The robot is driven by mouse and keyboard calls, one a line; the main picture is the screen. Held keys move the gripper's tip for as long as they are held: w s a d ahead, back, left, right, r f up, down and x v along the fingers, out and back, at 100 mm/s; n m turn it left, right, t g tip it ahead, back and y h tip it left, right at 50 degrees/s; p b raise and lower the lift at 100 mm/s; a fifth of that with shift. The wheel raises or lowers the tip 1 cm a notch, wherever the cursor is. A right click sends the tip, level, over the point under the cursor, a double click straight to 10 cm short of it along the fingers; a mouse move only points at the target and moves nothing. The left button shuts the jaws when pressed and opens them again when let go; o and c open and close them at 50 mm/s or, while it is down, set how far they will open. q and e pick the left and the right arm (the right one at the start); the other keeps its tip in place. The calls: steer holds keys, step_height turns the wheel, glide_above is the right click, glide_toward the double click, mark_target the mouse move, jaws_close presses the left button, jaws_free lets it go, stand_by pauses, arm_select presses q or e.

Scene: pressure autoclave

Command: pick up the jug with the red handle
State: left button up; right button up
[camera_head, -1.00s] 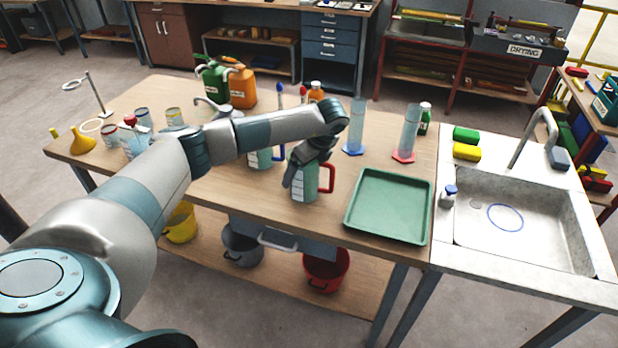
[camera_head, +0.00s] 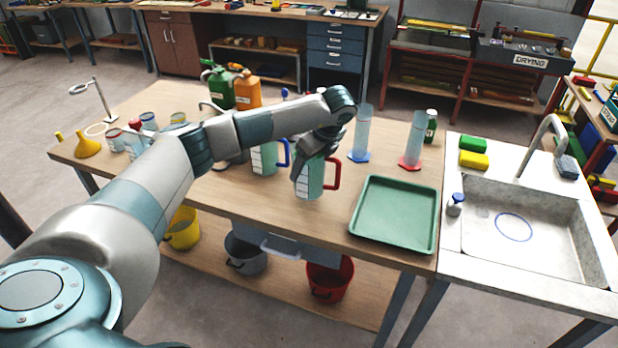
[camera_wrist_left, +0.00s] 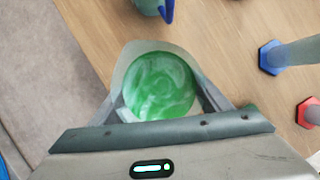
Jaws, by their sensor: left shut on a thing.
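The jug with the red handle (camera_head: 316,181) is clear with green contents and a white label. It is upright near the table's front edge, with its red handle on the right. My left gripper (camera_head: 305,174) is shut on it, with fingers on both sides of its body. The jug appears slightly raised off the tabletop. In the left wrist view, the jug's round mouth (camera_wrist_left: 160,85) and green liquid show between the fingers; the red handle is hidden there. The jug with the blue handle (camera_head: 264,158) stands behind and to the left. My right gripper is not in view.
A green tray (camera_head: 395,247) lies to the right, with the sink (camera_head: 535,215) beyond. Cylinders with a blue base (camera_head: 359,156) and a red base (camera_head: 410,163) stand behind. Green (camera_head: 221,88) and orange (camera_head: 247,92) cans stand farther back.

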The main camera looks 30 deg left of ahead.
arm_select(q)
steer(key=w+d+r+b, duration=0.1)
steer(key=d+r+b, duration=0.2)
steer(key=d+r, duration=0.4)
steer(key=shift+w+d+r+b, duration=0.15)
steer(key=shift+d+b, duration=0.2)
steer(key=shift+d, duration=1.95)
